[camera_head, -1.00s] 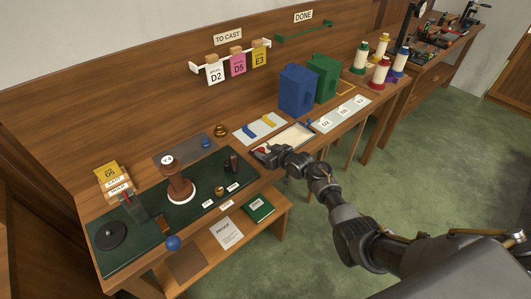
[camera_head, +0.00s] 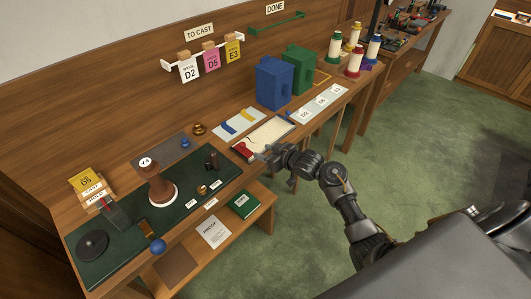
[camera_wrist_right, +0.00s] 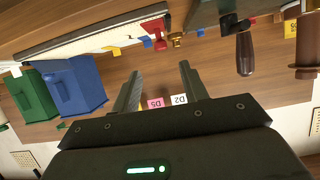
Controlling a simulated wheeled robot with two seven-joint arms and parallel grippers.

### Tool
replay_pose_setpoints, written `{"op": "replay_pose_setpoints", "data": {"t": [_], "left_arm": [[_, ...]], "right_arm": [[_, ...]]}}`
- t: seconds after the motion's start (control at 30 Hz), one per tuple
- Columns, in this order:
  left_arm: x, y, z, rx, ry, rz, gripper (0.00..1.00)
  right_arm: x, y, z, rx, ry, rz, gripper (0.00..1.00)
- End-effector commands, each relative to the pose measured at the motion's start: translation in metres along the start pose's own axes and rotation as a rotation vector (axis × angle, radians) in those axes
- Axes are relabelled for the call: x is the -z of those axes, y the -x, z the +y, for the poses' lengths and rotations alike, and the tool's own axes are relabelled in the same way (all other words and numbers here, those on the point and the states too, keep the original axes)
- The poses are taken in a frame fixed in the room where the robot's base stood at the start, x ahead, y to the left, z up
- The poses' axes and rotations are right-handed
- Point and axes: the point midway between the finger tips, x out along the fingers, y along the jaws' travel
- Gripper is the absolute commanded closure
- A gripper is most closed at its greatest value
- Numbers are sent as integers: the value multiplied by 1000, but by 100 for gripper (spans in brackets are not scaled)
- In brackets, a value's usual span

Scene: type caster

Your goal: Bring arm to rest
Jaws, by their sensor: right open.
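My right gripper (camera_head: 262,156) is over the front edge of the bench (camera_head: 228,187), beside the near end of a shallow cream tray (camera_head: 270,137). In the right wrist view its two fingers (camera_wrist_right: 160,85) stand apart with nothing between them. A red item (camera_head: 241,146) lies at the tray's near left corner, close to the fingertips. It also shows in the wrist view (camera_wrist_right: 156,31), beyond the fingers. My right arm reaches in from the lower right. My left gripper is not in view.
Left of the gripper, a dark green mat (camera_head: 188,207) holds a brown caster with a Y4 top (camera_head: 158,184). Blue (camera_head: 271,82) and green (camera_head: 297,70) blocks stand behind the tray. A lower shelf (camera_head: 258,201) lies below the bench. Green floor is clear at right.

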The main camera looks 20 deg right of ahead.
Motion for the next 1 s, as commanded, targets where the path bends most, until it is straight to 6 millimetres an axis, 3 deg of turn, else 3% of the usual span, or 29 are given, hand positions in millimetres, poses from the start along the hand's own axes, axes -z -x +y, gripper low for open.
{"op": "replay_pose_setpoints", "data": {"t": [0.47, 0.57, 0.67, 0.77, 0.87, 1.0], "left_arm": [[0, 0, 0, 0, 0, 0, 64], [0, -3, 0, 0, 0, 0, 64], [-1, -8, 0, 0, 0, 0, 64], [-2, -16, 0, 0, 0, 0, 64], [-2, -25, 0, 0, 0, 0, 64], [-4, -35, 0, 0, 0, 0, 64]], "right_arm": [[-1, 0, 0, 0, -1, -1, 56], [-16, -3, -2, 0, -13, -18, 56], [-58, -9, -7, -3, -46, -68, 56], [-127, -14, -18, -12, -93, -152, 56], [-208, -12, -32, -28, -138, -254, 56], [-319, 6, -57, -54, -181, -400, 56]]}}
